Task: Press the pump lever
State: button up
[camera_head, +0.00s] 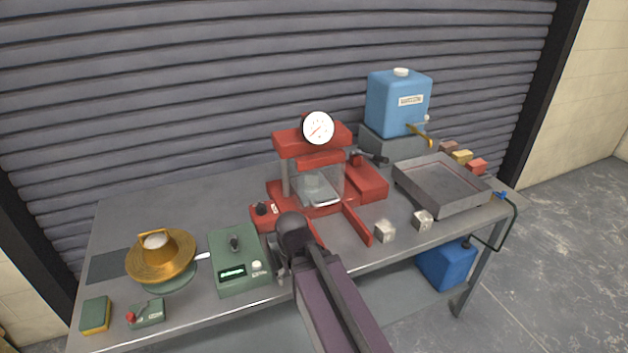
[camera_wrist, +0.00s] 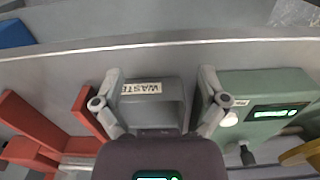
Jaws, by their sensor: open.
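The red press (camera_head: 310,175) stands mid-table with a round dial on top and a clear vessel inside. A lever with a black grip (camera_head: 372,157) sticks out at its right side, and I take it for the pump lever. My gripper (camera_head: 283,262) is over the front of the table, left of the press's front legs and well apart from that lever. In the wrist view my gripper (camera_wrist: 160,78) is open, with a grey box marked WASTE (camera_wrist: 155,92) showing between its fingers. The lever is not seen in the wrist view. My arm hides part of the table front.
A green device (camera_head: 238,262) with a lit display stands left of my gripper, beside a brass flow table (camera_head: 162,257). Metal cubes (camera_head: 385,232) and a grey tray (camera_head: 440,183) lie to the right. A blue water tank (camera_head: 397,103) stands behind.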

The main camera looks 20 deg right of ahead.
jog(key=c, duration=0.6)
jog(key=shift+w+d+r, duration=0.15)
jog(key=shift+w+r, duration=0.05)
jog(key=shift+r, duration=0.05)
jog(key=c, duration=0.4)
jog(key=shift+t, duration=0.6)
jog(key=w+d+r+p, duration=0.4)
jog(key=w+p, duration=0.1)
jog(key=w+d+r+p, duration=0.2)
jog(key=r, duration=0.1)
jog(key=shift+w+d, duration=0.1)
jog(key=shift+w, duration=0.2)
grip_shut()
jog(key=w+d+r+t+p, duration=0.1)
jog(key=w+d+r+p, duration=0.4)
jog(key=d, duration=0.5)
jog(key=w+d+r+n+t+h+p, duration=0.1)
jog(key=w+d+r+p, duration=0.4)
jog(key=d+r+p, duration=0.3)
jog(key=w+d+r+t+p, duration=0.1)
jog(key=w+d+r+p, duration=0.4)
jog(key=d, duration=0.8)
jog(key=shift+w+d+r+n+t+h+p, duration=0.2)
jog(key=shift+r+n+t+h+p, duration=0.15)
jog(key=shift+r+p, duration=1.05)
jog(key=shift+r+b, duration=0.3)
jog(key=shift+b, duration=0.05)
